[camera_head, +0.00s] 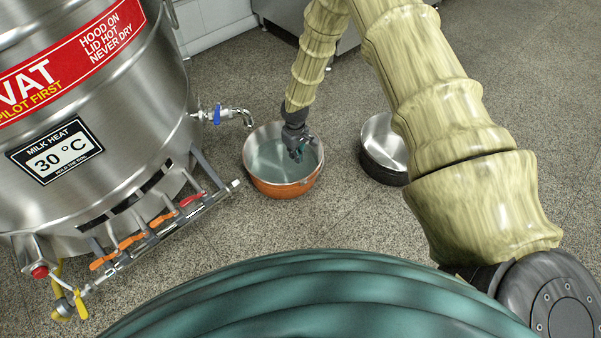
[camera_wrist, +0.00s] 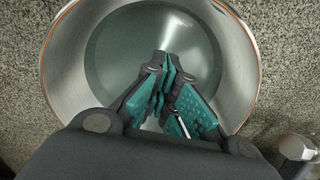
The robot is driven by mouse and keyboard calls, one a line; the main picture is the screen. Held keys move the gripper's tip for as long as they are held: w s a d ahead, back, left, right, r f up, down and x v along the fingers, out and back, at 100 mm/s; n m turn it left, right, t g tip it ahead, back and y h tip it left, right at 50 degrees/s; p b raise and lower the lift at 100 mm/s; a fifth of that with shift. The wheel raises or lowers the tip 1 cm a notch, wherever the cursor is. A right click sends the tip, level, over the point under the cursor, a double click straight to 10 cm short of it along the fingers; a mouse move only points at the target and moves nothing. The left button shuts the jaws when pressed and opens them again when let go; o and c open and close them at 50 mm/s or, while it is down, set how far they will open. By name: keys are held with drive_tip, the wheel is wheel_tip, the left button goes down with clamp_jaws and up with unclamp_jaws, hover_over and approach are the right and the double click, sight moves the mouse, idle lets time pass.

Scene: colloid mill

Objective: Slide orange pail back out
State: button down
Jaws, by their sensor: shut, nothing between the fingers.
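The orange pail (camera_head: 283,188) stands upright on the speckled floor just right of the steel vat, close to the vat's outlet tap (camera_head: 232,115). Its bright metal inside shows in both views, and liquid seems to lie in its bottom. My gripper (camera_head: 297,153) points down over the pail's opening, towards the right side of it. In the wrist view my gripper (camera_wrist: 170,95) has its teal-padded fingers closed together with nothing between them. The pail's rim (camera_wrist: 48,75) curves around them. I cannot tell whether the fingertips touch the pail or its liquid.
The steel vat (camera_head: 110,130) fills the left, with a burner pipe and orange and red valve handles (camera_head: 130,242) low on its side. A black pail (camera_head: 383,165) with a bright inside stands to the right, partly behind my arm. Floor in front of the orange pail is clear.

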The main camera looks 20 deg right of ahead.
drive_tip(key=b, duration=0.5)
hover_over(303, 177)
drive_tip(key=a, duration=0.3)
drive_tip(key=f, duration=1)
drive_tip(key=shift+w, duration=0.2)
drive_tip(key=shift+s+d+f, duration=0.15)
drive_tip(key=shift+s+d+b, duration=0.3)
drive_tip(key=shift+s+b, duration=0.2)
drive_tip(key=shift+s, duration=0.3)
drive_tip(key=shift+s+d+b, duration=0.3)
drive_tip(key=shift+s+b, duration=0.2)
drive_tip(key=shift+s, duration=0.45)
drive_tip(key=shift+r, duration=0.2)
